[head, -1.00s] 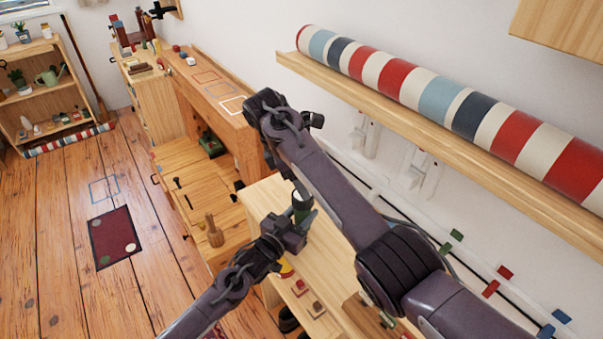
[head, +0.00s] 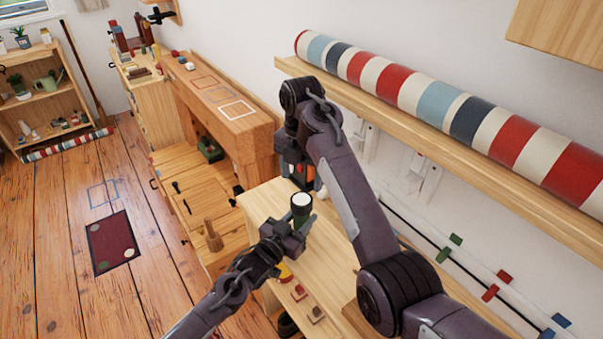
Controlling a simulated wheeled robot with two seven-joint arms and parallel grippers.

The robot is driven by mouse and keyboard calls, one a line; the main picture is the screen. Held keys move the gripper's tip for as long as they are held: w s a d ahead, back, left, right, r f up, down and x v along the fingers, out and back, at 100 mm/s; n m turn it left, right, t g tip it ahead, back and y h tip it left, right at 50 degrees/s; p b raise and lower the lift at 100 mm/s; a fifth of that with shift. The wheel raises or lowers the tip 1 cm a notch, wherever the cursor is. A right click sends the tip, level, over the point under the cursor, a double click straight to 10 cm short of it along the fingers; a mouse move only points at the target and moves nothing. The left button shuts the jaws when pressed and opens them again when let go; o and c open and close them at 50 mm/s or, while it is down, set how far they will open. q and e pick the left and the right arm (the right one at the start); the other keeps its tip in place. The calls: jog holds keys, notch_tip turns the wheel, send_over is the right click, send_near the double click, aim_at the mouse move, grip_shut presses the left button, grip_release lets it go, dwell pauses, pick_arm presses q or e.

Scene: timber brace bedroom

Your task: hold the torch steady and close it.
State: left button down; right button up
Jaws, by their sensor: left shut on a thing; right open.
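The torch (head: 301,203) stands upright above the light wooden bench, with a dark green body and a round white top end facing up. My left gripper (head: 293,236) is shut on the torch's body from the left side. Its fingers hide the torch's lower part. My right gripper (head: 300,170) is open, above and behind the torch and apart from it. It points down and is partly hidden by my own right arm. I cannot make out a separate torch cap.
The bench (head: 262,205) carries small red and yellow pieces (head: 299,292) in front of the torch. A wall shelf (head: 440,140) with a striped roll runs along the right. A wooden workbench (head: 225,108) with drawers stands behind. The floor at left is mostly open.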

aim_at(302, 199)
notch_tip(302, 199, down, 8)
jog(key=shift+f, duration=0.1)
dwell(0.4)
jog(key=c, duration=1)
jog(key=m, duration=1.9)
jog(key=shift+m, duration=0.3)
